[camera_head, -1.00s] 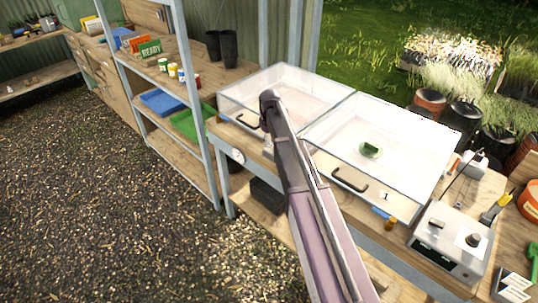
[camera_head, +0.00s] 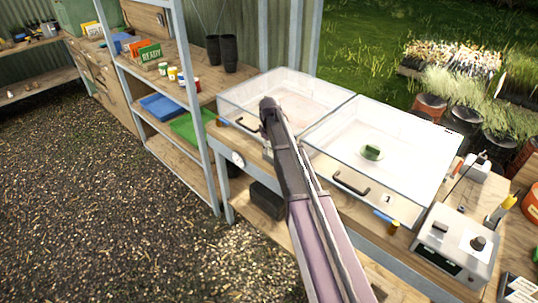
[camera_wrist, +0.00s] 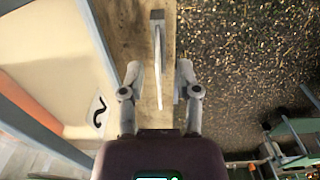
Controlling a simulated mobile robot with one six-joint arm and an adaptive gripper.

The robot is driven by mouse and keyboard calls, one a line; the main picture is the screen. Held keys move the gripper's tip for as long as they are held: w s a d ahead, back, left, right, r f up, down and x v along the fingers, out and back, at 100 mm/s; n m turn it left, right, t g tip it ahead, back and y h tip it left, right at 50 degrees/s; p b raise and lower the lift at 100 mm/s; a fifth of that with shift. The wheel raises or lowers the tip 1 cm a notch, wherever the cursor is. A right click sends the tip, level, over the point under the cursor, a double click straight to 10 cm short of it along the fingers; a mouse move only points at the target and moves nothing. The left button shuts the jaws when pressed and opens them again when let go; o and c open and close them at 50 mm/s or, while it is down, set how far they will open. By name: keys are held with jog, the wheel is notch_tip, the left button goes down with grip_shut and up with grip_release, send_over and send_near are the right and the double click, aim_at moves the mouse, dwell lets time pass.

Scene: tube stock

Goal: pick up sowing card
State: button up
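A thin pale upright piece (camera_wrist: 158,62), seen edge-on in the wrist view, stands on a wooden ledge; it looks like the sowing card, but its face is not visible. A small grey block (camera_wrist: 157,15) is at its far end. My gripper (camera_wrist: 158,76) is open, with one finger on each side of the piece and gaps showing on both sides.
Two clear-lidded propagators (camera_head: 330,133) stand on the bench, the right one holding a small green item (camera_head: 371,152). A grey control box (camera_head: 452,240) is at right. A shelf rack (camera_head: 207,130) stands at left. Gravel floor (camera_head: 80,200) is open in front.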

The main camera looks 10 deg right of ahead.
grip_shut()
jog(key=shift+r, duration=0.15)
notch_tip(320, 180, up, 10)
jog(key=p, duration=1)
